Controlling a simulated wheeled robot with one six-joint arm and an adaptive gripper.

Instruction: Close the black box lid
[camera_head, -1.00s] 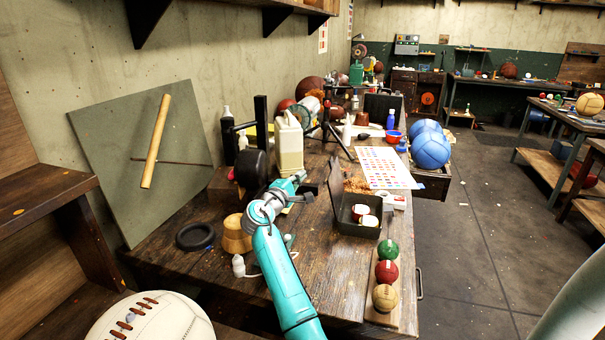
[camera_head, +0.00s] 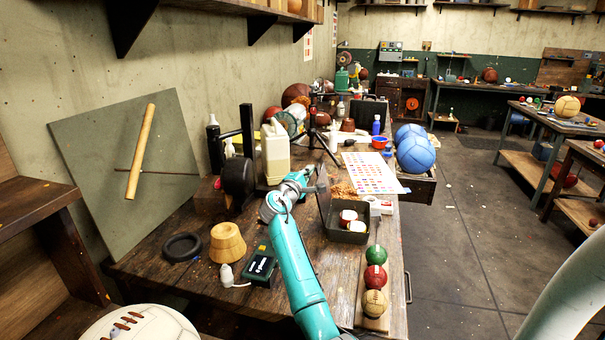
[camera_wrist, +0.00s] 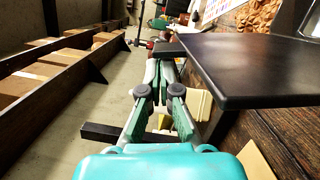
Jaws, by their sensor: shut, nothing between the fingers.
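In the wrist view the lid (camera_wrist: 250,72) is a dark flat panel at the right. My gripper (camera_head: 308,176) is just left of the lid, on its outer side, near its upper part. In the wrist view my gripper (camera_wrist: 167,55) is shut and empty, its tips close to the lid's left edge. I cannot tell whether they touch.
Three small balls (camera_head: 375,278) sit on a board in front of the box. A dark green device (camera_head: 262,264), a tan pot (camera_head: 227,243) and a cream jug (camera_head: 275,152) stand left of my arm. A colour sheet (camera_head: 372,172) lies behind the box.

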